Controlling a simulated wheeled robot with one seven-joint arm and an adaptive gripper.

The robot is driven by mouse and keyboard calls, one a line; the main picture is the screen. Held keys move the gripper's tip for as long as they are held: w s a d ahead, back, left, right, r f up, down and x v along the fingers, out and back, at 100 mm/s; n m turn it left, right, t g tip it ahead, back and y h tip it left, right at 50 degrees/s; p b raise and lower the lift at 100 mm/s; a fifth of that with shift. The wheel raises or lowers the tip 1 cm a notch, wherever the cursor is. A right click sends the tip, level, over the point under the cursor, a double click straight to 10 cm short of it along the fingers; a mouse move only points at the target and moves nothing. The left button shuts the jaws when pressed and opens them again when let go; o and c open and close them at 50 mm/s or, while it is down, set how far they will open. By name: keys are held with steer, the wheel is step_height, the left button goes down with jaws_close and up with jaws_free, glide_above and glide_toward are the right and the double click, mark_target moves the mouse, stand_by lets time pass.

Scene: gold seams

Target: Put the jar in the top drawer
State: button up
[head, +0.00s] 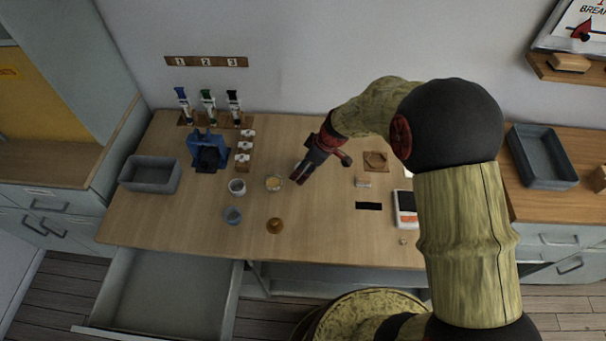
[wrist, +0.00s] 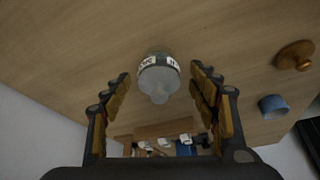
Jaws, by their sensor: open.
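A small round glass jar (head: 274,183) with pale contents stands on the table. In the wrist view a glass jar with a white label (wrist: 158,72), apparently the same one, appears upside down, between the fingers in the picture. My gripper (head: 299,177) is open and low over the table, just right of the jar. The wrist view shows its fingers (wrist: 160,80) spread, with nothing visibly gripped. Whether they reach around the jar I cannot tell. A drawer (head: 165,290) under the table's left side is pulled open and looks empty.
A grey tray (head: 150,174) and a blue device (head: 209,150) are further left. The table's front left is clear.

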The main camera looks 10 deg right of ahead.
steer(key=shift+w+a+f, duration=0.25)
steer(key=shift+f, duration=0.4)
steer(key=shift+r, duration=0.1)
steer(key=shift+c, duration=0.6)
jaws_close()
steer(key=shift+r, duration=0.1)
